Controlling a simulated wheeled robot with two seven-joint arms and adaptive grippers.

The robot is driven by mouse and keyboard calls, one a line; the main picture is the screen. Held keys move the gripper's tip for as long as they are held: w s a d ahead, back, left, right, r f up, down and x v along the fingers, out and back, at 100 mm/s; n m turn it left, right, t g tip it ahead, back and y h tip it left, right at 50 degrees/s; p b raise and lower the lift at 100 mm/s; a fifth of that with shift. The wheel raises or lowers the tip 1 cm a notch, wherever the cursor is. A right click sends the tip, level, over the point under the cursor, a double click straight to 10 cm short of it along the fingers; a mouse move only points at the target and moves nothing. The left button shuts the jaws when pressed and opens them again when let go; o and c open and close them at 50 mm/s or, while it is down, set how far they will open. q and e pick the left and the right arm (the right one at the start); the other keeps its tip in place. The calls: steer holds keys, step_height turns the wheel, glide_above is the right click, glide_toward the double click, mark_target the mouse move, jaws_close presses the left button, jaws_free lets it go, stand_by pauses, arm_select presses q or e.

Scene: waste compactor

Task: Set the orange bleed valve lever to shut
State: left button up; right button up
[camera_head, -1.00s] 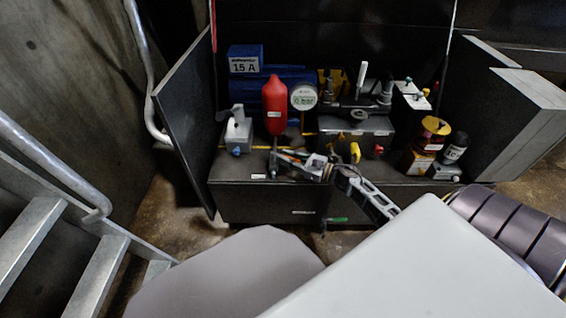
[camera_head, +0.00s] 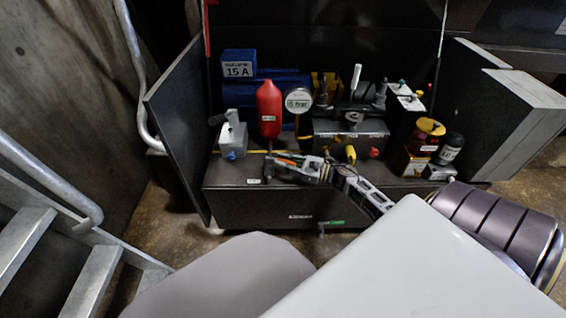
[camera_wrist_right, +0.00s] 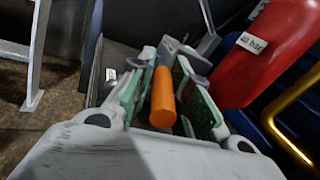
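The orange lever (camera_wrist_right: 163,98) lies lengthwise between the two fingers of my right gripper (camera_wrist_right: 168,75) in the right wrist view. The green-padded fingers stand on either side of it, with narrow gaps showing, so the gripper looks partly open around it. In the head view, my right gripper (camera_head: 290,168) reaches in from the right to the front edge of the bench, and the orange lever (camera_head: 287,161) shows as a thin strip there. The dark valve fitting (camera_head: 268,169) is at the fingertips, partly hidden. My left gripper is not in view.
A red cylinder (camera_head: 269,108) stands close behind the valve; it also shows in the right wrist view (camera_wrist_right: 262,58). A grey switch box (camera_head: 233,138) is to its left. A yellow handle (camera_head: 350,154) is to the right. A green handle (camera_head: 331,223) sits below the bench front.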

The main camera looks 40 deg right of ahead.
steer(key=v, duration=1.2)
steer(key=shift+d+r, duration=0.1)
